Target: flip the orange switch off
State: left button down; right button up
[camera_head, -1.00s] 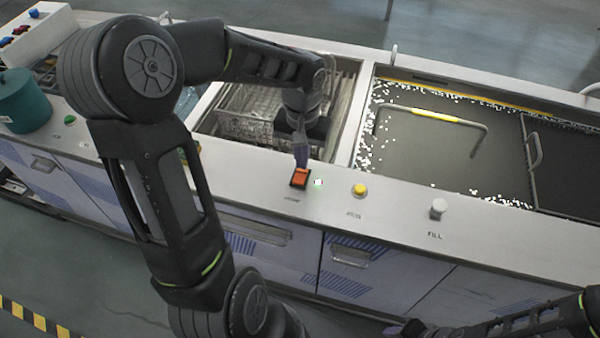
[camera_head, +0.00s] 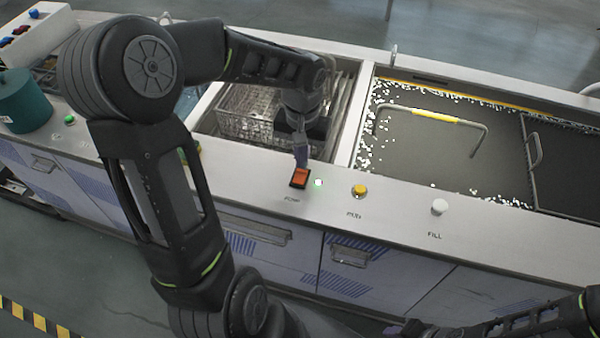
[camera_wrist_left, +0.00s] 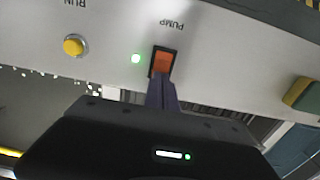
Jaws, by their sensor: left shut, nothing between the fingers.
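The orange switch (camera_head: 300,177) sits in a black frame on the front panel of the tank bench. In the left wrist view the orange switch (camera_wrist_left: 163,62) is beside the label PUMP. A small green light (camera_head: 318,183) glows next to it, also in the left wrist view (camera_wrist_left: 136,58). My left gripper (camera_head: 301,163) is shut and empty, pointing down with its fingertips at the far edge of the switch. In the left wrist view its fingertips (camera_wrist_left: 161,80) overlap the switch's edge; I cannot tell whether they press it. My right gripper is not clearly in view.
A yellow button (camera_head: 359,190) and a white knob (camera_head: 439,206) stand to the right on the panel. Behind the switch is an open bay with a wire basket (camera_head: 243,112). A tank with a yellow-gripped handle (camera_head: 436,116) lies right. A teal pot (camera_head: 22,100) stands far left.

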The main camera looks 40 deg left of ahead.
pick_arm(q)
jog(key=shift+f+b, duration=0.75)
jog(key=shift+f, duration=0.2)
dwell(0.6)
jog(key=shift+r, duration=0.1)
jog(key=shift+r+p, duration=2.5)
jog(key=shift+r, duration=1)
